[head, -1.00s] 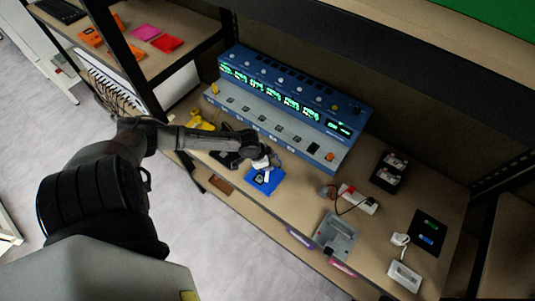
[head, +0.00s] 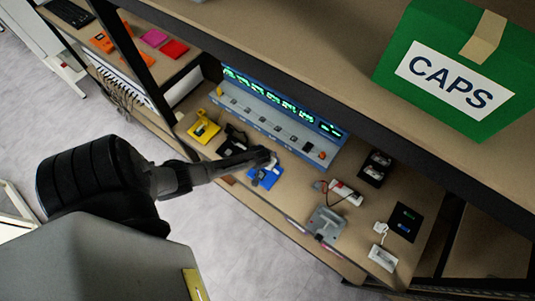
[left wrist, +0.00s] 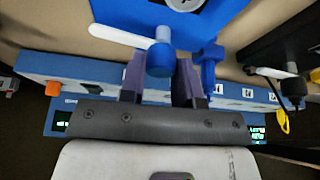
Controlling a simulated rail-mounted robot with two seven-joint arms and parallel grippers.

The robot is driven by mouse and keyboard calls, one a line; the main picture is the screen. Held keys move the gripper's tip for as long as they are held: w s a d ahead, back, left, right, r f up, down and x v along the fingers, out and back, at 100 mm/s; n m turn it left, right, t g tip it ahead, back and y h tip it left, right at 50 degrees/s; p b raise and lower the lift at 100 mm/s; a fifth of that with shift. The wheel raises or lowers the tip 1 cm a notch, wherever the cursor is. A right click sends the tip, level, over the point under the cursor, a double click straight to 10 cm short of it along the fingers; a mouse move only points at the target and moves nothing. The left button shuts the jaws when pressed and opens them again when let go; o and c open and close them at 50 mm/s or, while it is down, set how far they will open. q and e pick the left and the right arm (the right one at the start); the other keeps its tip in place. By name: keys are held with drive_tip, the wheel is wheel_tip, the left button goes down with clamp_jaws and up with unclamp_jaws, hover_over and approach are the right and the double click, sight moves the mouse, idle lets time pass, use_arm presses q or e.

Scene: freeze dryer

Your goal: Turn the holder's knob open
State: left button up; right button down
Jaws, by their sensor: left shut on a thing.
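The blue holder (head: 265,178) lies on the bench in front of the blue-grey machine. It also shows at the top of the left wrist view (left wrist: 205,25), with a round silver part on it. Its blue knob (left wrist: 160,60) has a grey pin and a white lever beside it. My left gripper (left wrist: 160,75) is at the knob, one finger on each side, shut on it. In the head view the left gripper (head: 268,160) is at the holder's back edge and hides the knob. My right gripper is not in view.
The blue-grey machine (head: 270,120) with green displays stands behind the holder. A yellow item (head: 204,128) and a black one (head: 233,140) lie to its left. A grey device (head: 326,222) is to the right. A shelf with a green CAPS box (head: 455,70) overhangs the bench.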

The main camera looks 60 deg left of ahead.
use_arm(q)
drive_tip(key=shift+d+r+n+y+p, duration=0.1)
drive_tip(key=shift+n+y+p, duration=0.2)
drive_tip(key=shift+n+p, duration=0.35)
drive_tip(key=shift+n, duration=0.35)
drive_tip(key=o, duration=0.9)
drive_tip(key=shift+o, duration=0.2)
drive_tip(key=p+v, duration=0.1)
drive_tip(key=v, duration=1.2)
drive_tip(key=shift+r+p, duration=0.35)
drive_tip(key=shift+p, duration=0.05)
drive_tip(key=shift+w+d, duration=0.1)
